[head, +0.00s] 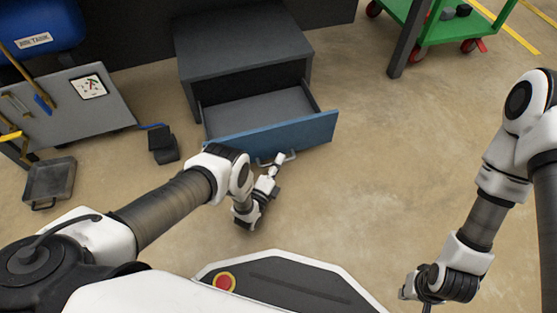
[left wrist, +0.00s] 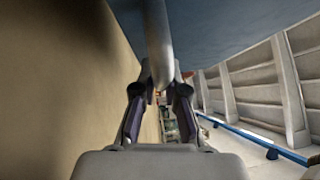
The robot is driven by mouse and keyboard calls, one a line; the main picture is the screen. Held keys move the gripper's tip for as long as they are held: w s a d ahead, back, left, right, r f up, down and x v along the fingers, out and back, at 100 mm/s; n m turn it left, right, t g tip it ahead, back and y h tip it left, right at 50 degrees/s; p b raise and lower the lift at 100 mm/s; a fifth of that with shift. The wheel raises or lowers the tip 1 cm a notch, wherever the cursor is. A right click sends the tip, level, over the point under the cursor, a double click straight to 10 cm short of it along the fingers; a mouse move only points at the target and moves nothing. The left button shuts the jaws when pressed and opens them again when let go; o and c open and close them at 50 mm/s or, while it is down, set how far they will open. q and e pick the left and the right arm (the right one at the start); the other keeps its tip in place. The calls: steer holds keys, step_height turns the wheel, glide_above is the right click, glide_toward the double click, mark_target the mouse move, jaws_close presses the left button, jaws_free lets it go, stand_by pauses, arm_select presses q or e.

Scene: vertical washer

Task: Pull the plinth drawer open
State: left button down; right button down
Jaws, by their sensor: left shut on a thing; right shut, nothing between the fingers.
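The plinth drawer (head: 272,137) has a blue front and a grey inside. It stands well out of the dark grey plinth (head: 245,50), and its empty floor shows. A light metal handle (head: 262,161) sits on the drawer front. My left gripper (head: 279,162) is at the handle, in front of the drawer. In the left wrist view the handle bar (left wrist: 160,50) runs between the two fingers, and my left gripper (left wrist: 160,90) is shut on it. My right gripper (head: 418,295) is low at the right, away from the drawer, shut and empty.
A grey panel with tools (head: 80,105), a metal tray (head: 50,182) and a small black object (head: 162,144) are on the left. A green cart (head: 450,30) stands at the back right. The floor right of the drawer is clear.

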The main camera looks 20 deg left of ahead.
arm_select(q)
steer(key=c, duration=1.2)
jaws_free()
steer(key=v, duration=0.7)
steer(key=shift+s+f, duration=0.1)
steer(key=shift+s, duration=0.15)
